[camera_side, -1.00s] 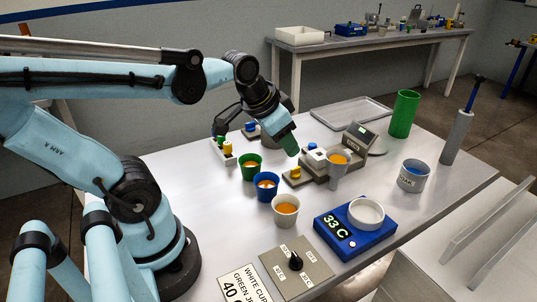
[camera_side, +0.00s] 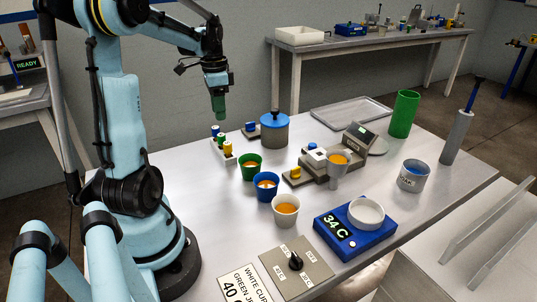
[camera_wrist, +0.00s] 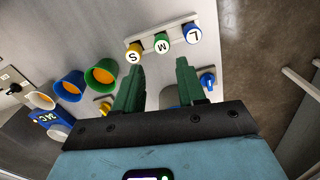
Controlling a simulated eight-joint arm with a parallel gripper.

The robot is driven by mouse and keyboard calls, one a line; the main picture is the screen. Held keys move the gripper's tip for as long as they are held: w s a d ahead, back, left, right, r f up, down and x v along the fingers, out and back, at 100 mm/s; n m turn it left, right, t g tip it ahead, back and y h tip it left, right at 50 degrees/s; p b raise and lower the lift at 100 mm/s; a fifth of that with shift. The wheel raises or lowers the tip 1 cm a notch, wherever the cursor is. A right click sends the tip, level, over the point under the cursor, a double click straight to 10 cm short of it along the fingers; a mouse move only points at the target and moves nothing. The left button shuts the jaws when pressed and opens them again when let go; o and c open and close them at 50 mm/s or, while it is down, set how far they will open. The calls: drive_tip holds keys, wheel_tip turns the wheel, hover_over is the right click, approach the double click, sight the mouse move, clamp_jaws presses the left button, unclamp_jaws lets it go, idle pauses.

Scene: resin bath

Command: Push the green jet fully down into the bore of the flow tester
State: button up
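The green jet (camera_wrist: 163,44), marked M, stands in a white rack (camera_wrist: 152,30) between a yellow jet marked S (camera_wrist: 134,56) and a blue jet marked L (camera_wrist: 193,33). In the side view the green jet (camera_side: 221,139) is in the same rack. My gripper (camera_side: 219,117) is raised above and behind the rack, fingers pointing down. In the wrist view its green fingers (camera_wrist: 160,66) are apart with nothing between them. What looks like the flow tester (camera_side: 322,170), a grey unit with a tilted display and a cup of orange liquid, stands mid-table. Its bore cannot be made out.
Green (camera_side: 250,167), blue (camera_side: 266,187) and white (camera_side: 286,210) cups of orange liquid stand in front of the rack. A blue-lidded pot (camera_side: 274,131) is right of it. A blue heater (camera_side: 354,232) reads 34 C. A green cylinder (camera_side: 403,114) and tray (camera_side: 350,113) are behind.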

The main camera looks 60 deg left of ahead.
sight(221, 135)
drive_tip(key=shift+a+f, duration=0.15)
drive_tip(key=shift+f, duration=4.9)
clamp_jaws()
drive_tip(key=shift+r, duration=0.1)
wheel_tip(221, 135, up, 9)
drive_tip(key=shift+w+r, duration=0.1)
drive_tip(key=shift+r, duration=0.05)
drive_tip(key=w+d+r+m, duration=0.1)
drive_tip(key=w+d+m, duration=0.2)
drive_tip(key=w+d, duration=0.7)
drive_tip(key=w+d+r+m, duration=0.2)
drive_tip(key=w+d+m, duration=0.1)
drive_tip(key=w+d, duration=0.7)
drive_tip(key=shift+d+r, duration=0.3)
drive_tip(key=shift+d, duration=0.25)
drive_tip(key=shift+s, duration=0.1)
